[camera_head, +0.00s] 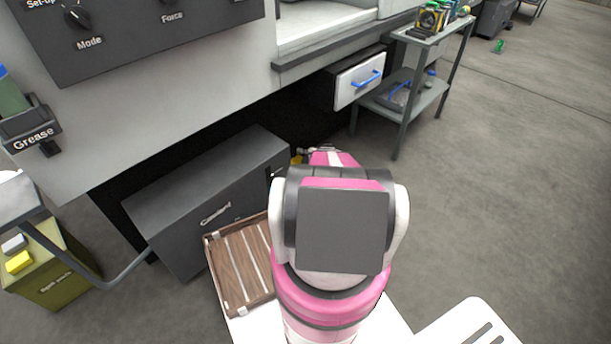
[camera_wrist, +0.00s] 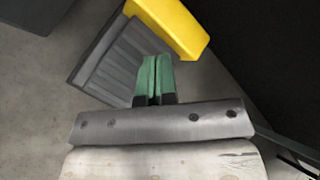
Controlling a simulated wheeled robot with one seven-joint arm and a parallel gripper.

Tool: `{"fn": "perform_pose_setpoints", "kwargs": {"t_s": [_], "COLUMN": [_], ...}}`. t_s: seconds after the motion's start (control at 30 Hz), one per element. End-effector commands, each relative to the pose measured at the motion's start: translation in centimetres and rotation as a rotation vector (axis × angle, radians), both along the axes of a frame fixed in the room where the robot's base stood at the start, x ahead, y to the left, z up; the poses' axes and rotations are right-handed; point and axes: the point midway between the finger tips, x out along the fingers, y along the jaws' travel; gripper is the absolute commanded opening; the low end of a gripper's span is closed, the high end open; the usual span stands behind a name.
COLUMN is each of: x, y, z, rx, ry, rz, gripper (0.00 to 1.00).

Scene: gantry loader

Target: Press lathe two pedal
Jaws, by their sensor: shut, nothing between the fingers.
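In the wrist view a foot pedal shows: a dark grey ribbed plate (camera_wrist: 112,68) with a yellow guard (camera_wrist: 172,24) across its upper right end. My gripper (camera_wrist: 154,60) is shut and empty, with its green fingertips side by side over the plate's right part, close below the yellow guard. I cannot tell whether the fingertips touch the plate. In the head view my pink and white arm hides the gripper and most of the pedal; only a small yellow bit (camera_head: 297,158) shows beside the arm. No label on the pedal is readable.
The large grey machine (camera_head: 190,90) stands above and behind, with a dark control panel (camera_head: 150,30) and a dark cabinet (camera_head: 205,195) below.

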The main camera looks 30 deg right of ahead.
Motion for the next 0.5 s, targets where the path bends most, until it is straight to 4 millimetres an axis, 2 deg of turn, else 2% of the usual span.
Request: {"fn": "perform_pose_setpoints", "kwargs": {"t_s": [0.3, 0.5], "x": [0.1, 0.1], "y": [-0.1, -0.1], "z": [-4.2, -6.0], "rx": [0.001, -0.001], "ry": [0.0, 0.0], "rz": [-0.001, 0.001], "gripper": [0.0, 0.0]}}
